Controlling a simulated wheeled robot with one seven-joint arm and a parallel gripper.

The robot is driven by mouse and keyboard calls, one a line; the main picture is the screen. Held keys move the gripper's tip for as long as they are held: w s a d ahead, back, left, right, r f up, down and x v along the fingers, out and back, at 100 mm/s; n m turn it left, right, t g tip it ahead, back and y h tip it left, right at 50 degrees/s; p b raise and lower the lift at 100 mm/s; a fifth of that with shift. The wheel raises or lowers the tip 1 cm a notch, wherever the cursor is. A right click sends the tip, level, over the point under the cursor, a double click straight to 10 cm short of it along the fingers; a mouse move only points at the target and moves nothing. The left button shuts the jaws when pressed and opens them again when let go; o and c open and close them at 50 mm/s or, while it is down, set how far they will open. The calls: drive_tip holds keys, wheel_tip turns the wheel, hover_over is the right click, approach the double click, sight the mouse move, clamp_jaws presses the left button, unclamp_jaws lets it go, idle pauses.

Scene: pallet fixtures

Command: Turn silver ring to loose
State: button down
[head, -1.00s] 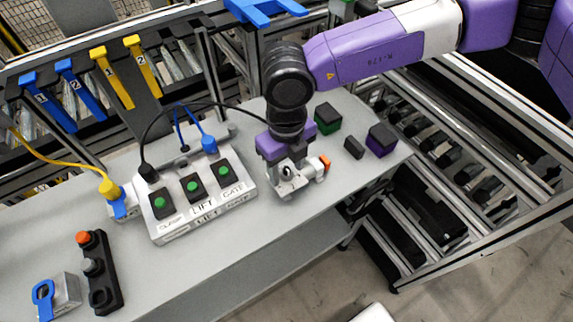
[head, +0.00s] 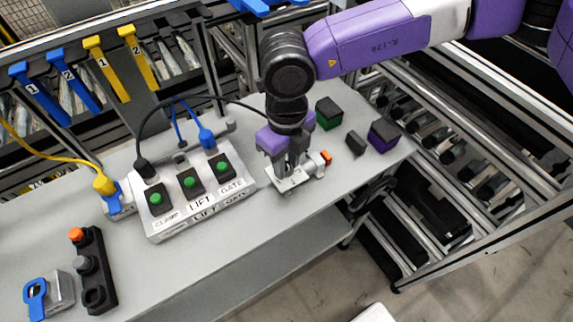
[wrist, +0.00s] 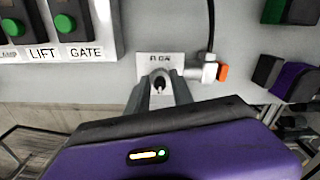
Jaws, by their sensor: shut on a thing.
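The silver ring (wrist: 158,74) sits on a small pale fixture plate (wrist: 146,58) on the bench, with lettering that is hard to read. My gripper (wrist: 160,92) points down at it, one finger on each side, shut on the ring. In the head view my gripper (head: 290,170) stands over the fixture (head: 296,180), and its fingers hide most of the ring. The ring's turn angle cannot be told. A silver fitting with an orange end (head: 326,157) joins the fixture on its right.
Left of the fixture stands a control box (head: 205,207) with green buttons, one labelled GATE, and plugged cables. Green-and-black (head: 328,113) and purple-and-black (head: 383,135) blocks and a small black block (head: 356,143) stand to the right. The bench's front strip (head: 225,262) is clear.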

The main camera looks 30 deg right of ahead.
drive_tip(key=n+b, duration=0.4)
drive_tip(key=b, duration=0.1)
drive_tip(key=shift+f, duration=0.25)
drive_tip(key=n+b, duration=0.4)
drive_tip(key=n, duration=0.1)
drive_tip(key=n+b, duration=0.2)
drive_tip(key=n, duration=0.2)
drive_tip(key=shift+r+b, duration=0.15)
drive_tip(key=shift+b, duration=0.25)
drive_tip(key=shift+r+n+b, duration=0.1)
drive_tip(key=shift+n+b, duration=0.6)
drive_tip(key=shift+n, duration=1.1)
drive_tip(key=c, duration=1.1)
unclamp_jaws()
drive_tip(key=shift+r, duration=0.15)
